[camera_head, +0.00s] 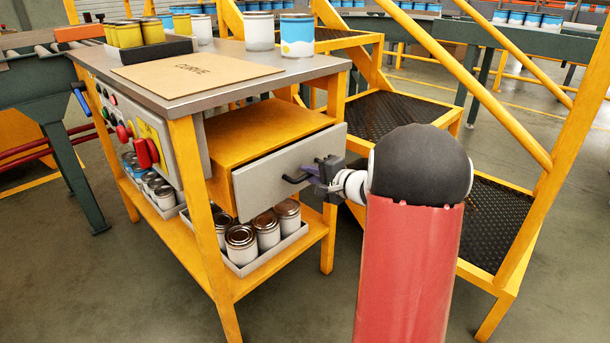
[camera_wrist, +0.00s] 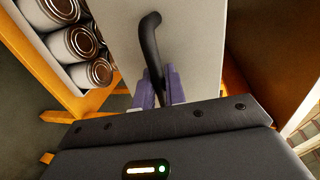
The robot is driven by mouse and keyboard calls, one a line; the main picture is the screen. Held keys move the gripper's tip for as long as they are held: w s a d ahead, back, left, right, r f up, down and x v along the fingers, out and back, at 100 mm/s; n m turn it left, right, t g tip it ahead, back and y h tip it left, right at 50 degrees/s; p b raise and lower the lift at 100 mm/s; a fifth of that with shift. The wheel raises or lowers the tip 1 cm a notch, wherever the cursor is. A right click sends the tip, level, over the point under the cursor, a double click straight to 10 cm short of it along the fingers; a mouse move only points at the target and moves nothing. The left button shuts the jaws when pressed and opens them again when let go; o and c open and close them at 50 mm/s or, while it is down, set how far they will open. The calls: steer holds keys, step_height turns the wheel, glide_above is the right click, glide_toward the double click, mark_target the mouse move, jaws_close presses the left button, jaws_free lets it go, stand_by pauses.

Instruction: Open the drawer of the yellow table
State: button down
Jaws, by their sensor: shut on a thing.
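The yellow table (camera_head: 186,150) stands left of centre in the head view, with a grey top. In the wrist view the handle (camera_wrist: 149,40) runs down between the purple fingers (camera_wrist: 166,88) against the grey front (camera_wrist: 190,35). The inside of the drawer is hidden.
Cans (camera_head: 266,231) stand in a tray on the lower shelf below the drawer. A yellow stair (camera_head: 500,220) with black treads stands close on the right, behind my arm. A cardboard sheet (camera_head: 196,73) and several cans are on the tabletop. Floor shows in front of the table.

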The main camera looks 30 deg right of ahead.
steer(key=f+b+v, duration=0.3)
steer(key=b+v, duration=0.4)
steer(key=v, duration=0.9)
steer(key=shift+s+f, duration=0.25)
steer(key=shift+s, duration=0.1)
steer(key=c, duration=1.6)
jaws_free()
steer(key=shift+o, duration=0.2)
steer(key=shift+d, duration=0.1)
steer(key=v, duration=0.7)
steer(key=shift+s, duration=0.4)
steer(key=shift+r, duration=0.15)
